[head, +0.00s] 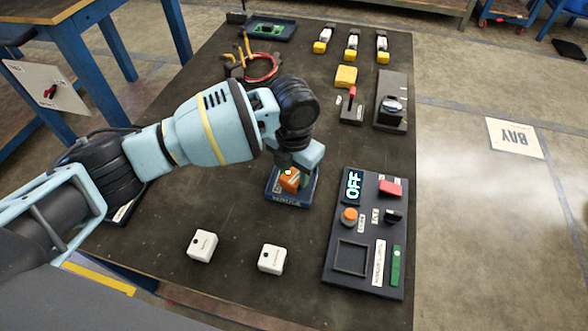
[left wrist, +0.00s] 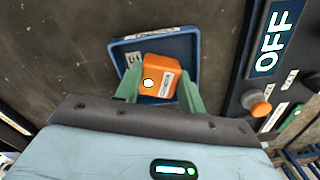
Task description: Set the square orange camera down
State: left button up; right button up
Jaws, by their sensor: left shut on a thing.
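The square orange camera (head: 289,180) is a small orange block with a white label on one side. It also shows in the left wrist view (left wrist: 158,72), between the two green fingers. My left gripper (head: 297,172) is shut on it, over a small blue tray (head: 279,194). The tray also shows in the left wrist view (left wrist: 182,42), with the camera within its outline. I cannot tell whether the camera touches the tray floor. My right gripper is in neither view.
Right of the tray is a dark control panel (head: 333,245) with an OFF display. Two white cubes (head: 202,245) (head: 271,259) stand nearer the front. Pliers with red cable (head: 262,68), a yellow block (head: 346,77) and several white-and-yellow items are further back. The table's left middle is clear.

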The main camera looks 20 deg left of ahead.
aim_at(294, 174)
pick_arm(q)
jog(key=o, duration=0.7)
notch_tip(294, 174, up, 12)
jog(key=p, duration=0.2)
jog(key=shift+r, duration=0.15)
